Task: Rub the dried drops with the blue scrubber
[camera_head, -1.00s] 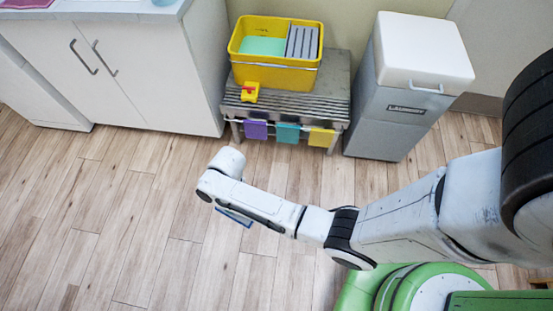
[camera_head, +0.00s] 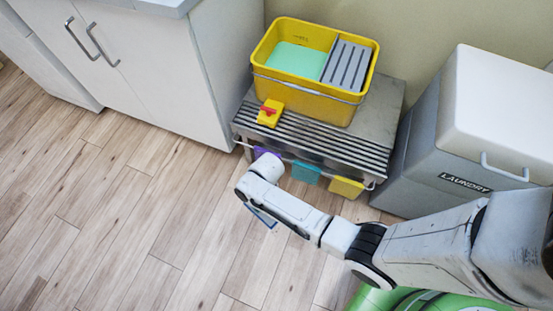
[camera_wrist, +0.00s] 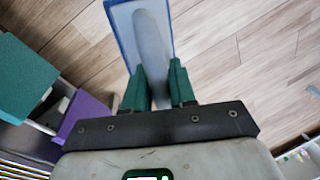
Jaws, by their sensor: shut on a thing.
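The blue scrubber has a pale flat body with a blue edge and a rounded grey handle (camera_wrist: 148,42). My gripper (camera_wrist: 157,85), with green fingers, is shut on this handle in the wrist view. In the head view, a strip of the scrubber (camera_head: 261,216) shows below my arm, held out over the floor; my arm hides the fingers there. I cannot make out any dried drops in either view.
A slatted metal bench (camera_head: 330,160) carries a yellow bucket (camera_head: 308,92) and a small yellow-and-red item (camera_head: 270,113). Purple, teal (camera_head: 306,172) and yellow (camera_head: 346,187) cloths hang on its front. White cabinets (camera_head: 160,55) stand left, a laundry bin (camera_head: 470,150) right. Floor (camera_head: 110,220) at left is clear.

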